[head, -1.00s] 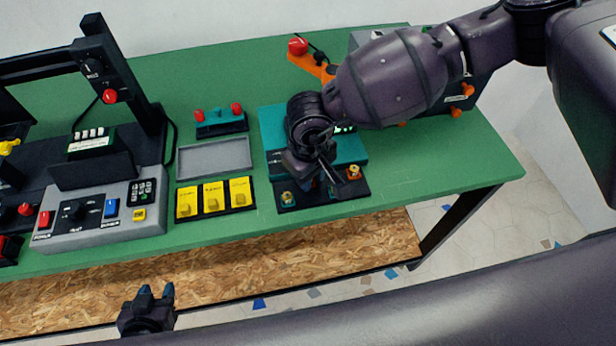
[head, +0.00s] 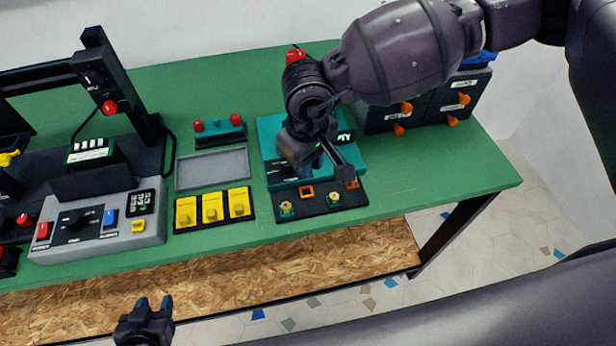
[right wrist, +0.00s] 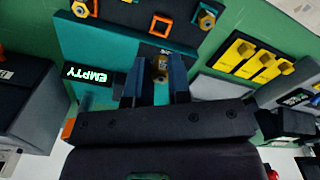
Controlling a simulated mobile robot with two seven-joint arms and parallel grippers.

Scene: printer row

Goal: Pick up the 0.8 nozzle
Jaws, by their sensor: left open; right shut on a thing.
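My right gripper (right wrist: 157,75) is shut on a small brass nozzle (right wrist: 160,66), held between its fingertips in the right wrist view. In the head view this gripper (head: 338,165) is over the teal unit and the back of the dark nozzle rack (head: 312,207), and the held nozzle cannot be made out. Two brass nozzles, one on the left (head: 286,208) and one further right (head: 333,199), remain on the rack. Two orange square frames (head: 306,192) show there without a nozzle. I cannot read any nozzle size. My left gripper (head: 154,306) is open and empty, in front of the table.
The teal unit (head: 270,130) has a green display reading EMPTY (right wrist: 86,75). Yellow blocks (head: 212,207), a grey tray (head: 212,168) and a control panel (head: 95,228) lie to the left. Dark drawers with orange knobs (head: 463,98) stand behind right. The green tabletop (head: 430,170) is clear at right.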

